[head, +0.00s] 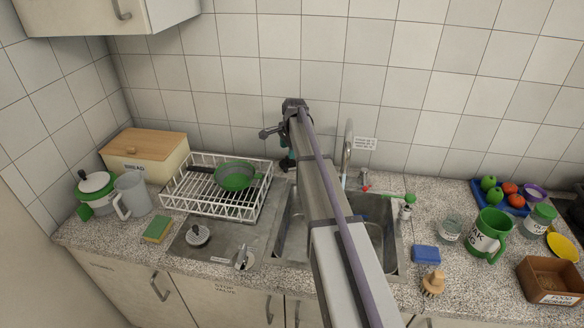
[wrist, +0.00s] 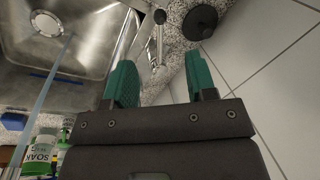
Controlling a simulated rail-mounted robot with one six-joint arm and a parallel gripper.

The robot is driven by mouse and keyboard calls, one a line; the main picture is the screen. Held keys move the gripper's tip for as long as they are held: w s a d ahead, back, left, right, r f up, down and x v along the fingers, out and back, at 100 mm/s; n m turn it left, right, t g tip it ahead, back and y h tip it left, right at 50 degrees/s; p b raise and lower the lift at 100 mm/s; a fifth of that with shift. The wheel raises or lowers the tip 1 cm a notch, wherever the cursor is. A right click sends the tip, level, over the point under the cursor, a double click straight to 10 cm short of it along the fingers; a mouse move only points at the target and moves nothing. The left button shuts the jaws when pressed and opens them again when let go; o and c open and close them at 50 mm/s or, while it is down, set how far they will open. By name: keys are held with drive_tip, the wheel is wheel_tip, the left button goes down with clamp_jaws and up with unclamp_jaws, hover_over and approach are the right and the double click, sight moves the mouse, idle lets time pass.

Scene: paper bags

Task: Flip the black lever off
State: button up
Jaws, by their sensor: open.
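In the wrist view a thin chrome fitting (wrist: 157,48) stands on the speckled counter behind the sink, with a small black lever tip (wrist: 160,17) at its upper end. It lies beyond and between my fingertips, apart from them. In the head view my arm hides this spot. My gripper (wrist: 160,82) is open and empty, its two teal fingers spread. In the head view the gripper (head: 287,160) hangs behind the sink, close to the tiled wall, partly hidden by my arm.
A black round object (wrist: 200,22) stands near the wall beyond my right finger. The steel sink (wrist: 95,30) fills the wrist view's upper left. In the head view a tall faucet (head: 348,150) and white dish rack (head: 215,187) flank my arm.

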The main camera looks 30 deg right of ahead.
drive_tip(key=f+b, duration=0.3)
drive_tip(key=w+f+b, duration=0.1)
drive_tip(key=f+b, duration=0.3)
drive_tip(key=w+f+b, duration=0.1)
drive_tip(key=f+b, duration=0.2)
drive_tip(key=shift+a+f, duration=0.15)
drive_tip(key=shift+f, duration=0.25)
drive_tip(key=shift+r, duration=0.1)
clamp_jaws()
